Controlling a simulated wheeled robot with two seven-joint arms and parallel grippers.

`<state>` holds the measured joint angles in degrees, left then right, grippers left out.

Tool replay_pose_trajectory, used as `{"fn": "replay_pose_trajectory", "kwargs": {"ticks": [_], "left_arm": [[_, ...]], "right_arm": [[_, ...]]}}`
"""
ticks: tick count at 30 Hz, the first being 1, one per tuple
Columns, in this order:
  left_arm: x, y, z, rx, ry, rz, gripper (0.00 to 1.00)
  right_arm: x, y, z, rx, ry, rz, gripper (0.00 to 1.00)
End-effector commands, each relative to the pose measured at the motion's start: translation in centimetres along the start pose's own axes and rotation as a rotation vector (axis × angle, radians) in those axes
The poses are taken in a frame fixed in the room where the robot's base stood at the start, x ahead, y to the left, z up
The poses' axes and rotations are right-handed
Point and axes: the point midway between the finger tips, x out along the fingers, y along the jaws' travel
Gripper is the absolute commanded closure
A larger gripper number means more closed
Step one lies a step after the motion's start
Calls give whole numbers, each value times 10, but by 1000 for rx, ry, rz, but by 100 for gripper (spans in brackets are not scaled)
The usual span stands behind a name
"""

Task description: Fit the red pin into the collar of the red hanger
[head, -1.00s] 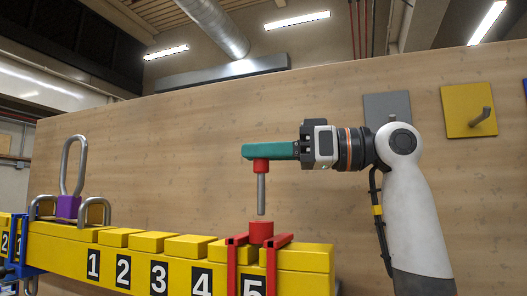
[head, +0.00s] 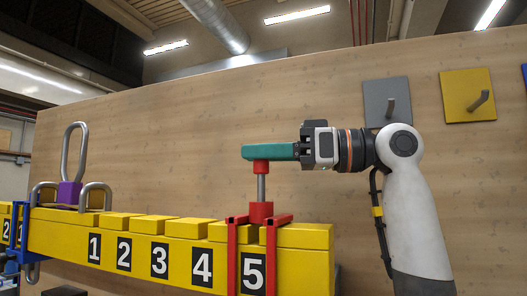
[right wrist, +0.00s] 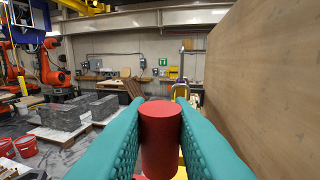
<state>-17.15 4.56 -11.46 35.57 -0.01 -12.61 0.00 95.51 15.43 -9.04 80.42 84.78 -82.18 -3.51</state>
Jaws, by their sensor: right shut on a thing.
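My right gripper (head: 256,152) has teal fingers and is shut on the red head of the pin (head: 261,167). The pin hangs upright, with its grey metal shaft below the head. The red head also shows between the fingers in the right wrist view (right wrist: 160,138). The shaft's lower end is hidden and appears to be inside the collar. A length of shaft shows between head and collar. My left gripper is not in view.
The yellow beam (head: 140,262) carries raised yellow blocks and numbers. A purple block with a tall metal loop (head: 70,193) and a blue hanger (head: 24,235) are at the left. A wooden wall with grey (head: 375,103) and yellow (head: 455,105) hook plates stands behind.

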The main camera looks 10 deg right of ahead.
Motion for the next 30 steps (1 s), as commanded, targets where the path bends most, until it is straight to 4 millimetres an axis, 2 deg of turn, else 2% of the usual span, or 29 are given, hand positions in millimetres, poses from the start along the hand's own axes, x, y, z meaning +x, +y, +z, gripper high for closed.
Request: {"fn": "replay_pose_trajectory", "kwargs": {"ticks": [30], "left_arm": [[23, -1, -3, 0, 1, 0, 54]], "right_arm": [[0, 0, -32, 0, 0, 0, 100]]}}
